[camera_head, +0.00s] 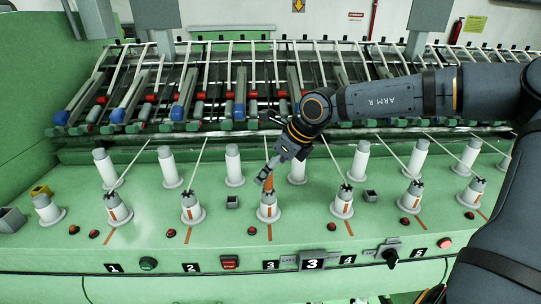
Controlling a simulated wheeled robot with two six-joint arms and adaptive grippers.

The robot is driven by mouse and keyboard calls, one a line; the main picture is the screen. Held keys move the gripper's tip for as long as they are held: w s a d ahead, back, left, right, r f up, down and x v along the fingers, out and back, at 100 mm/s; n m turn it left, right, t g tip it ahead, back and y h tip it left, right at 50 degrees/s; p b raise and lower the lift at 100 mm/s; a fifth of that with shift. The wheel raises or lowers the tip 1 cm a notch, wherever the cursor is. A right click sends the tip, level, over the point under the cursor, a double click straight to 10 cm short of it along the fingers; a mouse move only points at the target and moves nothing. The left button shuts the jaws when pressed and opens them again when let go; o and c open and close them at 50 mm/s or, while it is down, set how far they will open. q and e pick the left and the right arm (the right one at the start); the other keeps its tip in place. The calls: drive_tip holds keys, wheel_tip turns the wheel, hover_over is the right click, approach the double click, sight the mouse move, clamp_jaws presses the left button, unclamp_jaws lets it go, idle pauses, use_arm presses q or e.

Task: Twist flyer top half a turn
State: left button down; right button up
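A row of white flyers with dark tops stands on the green machine's front deck. The flyer above label 3 (267,208) is upright, with an orange stripe on its front and on the deck below it. My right gripper (266,180) reaches down from the right, just above this flyer's dark top. Its fingers overlap the top in the picture, so I cannot tell whether they touch it or how far apart they are. The neighbouring flyers (192,208) and (342,202) stand upright with white rovings running up from them. My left gripper is not in view.
A back row of white bobbins (233,165) stands behind the flyers. Red buttons (252,231), a dark knob (391,256) and a number 3 plate (312,262) are along the front. Drafting rollers and rovings fill the back.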

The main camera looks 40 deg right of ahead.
sight(272, 188)
drive_tip(key=shift+r, duration=0.2)
drive_tip(key=shift+s+a+f+b, duration=0.3)
drive_tip(key=shift+f+b, duration=0.05)
drive_tip(key=shift+f, duration=0.1)
drive_tip(key=shift+s+a+f+b, duration=0.25)
drive_tip(key=shift+s+f+b, duration=0.05)
drive_tip(key=shift+f+b, duration=0.1)
drive_tip(key=f, duration=0.1)
drive_tip(key=w+f+b, duration=0.1)
drive_tip(key=f, duration=0.1)
drive_tip(key=shift+d, duration=0.2)
wheel_tip(272, 188, down, 3)
drive_tip(key=shift+w+a+f+b, duration=0.1)
drive_tip(key=shift+w+a+b, duration=0.05)
drive_tip(key=shift+b, duration=0.7)
wheel_tip(272, 188, down, 3)
drive_tip(key=b, duration=0.3)
drive_tip(key=shift+f+b, duration=0.15)
drive_tip(key=shift+b, duration=0.2)
drive_tip(key=shift+f+b, duration=0.6)
drive_tip(key=shift+b, duration=0.05)
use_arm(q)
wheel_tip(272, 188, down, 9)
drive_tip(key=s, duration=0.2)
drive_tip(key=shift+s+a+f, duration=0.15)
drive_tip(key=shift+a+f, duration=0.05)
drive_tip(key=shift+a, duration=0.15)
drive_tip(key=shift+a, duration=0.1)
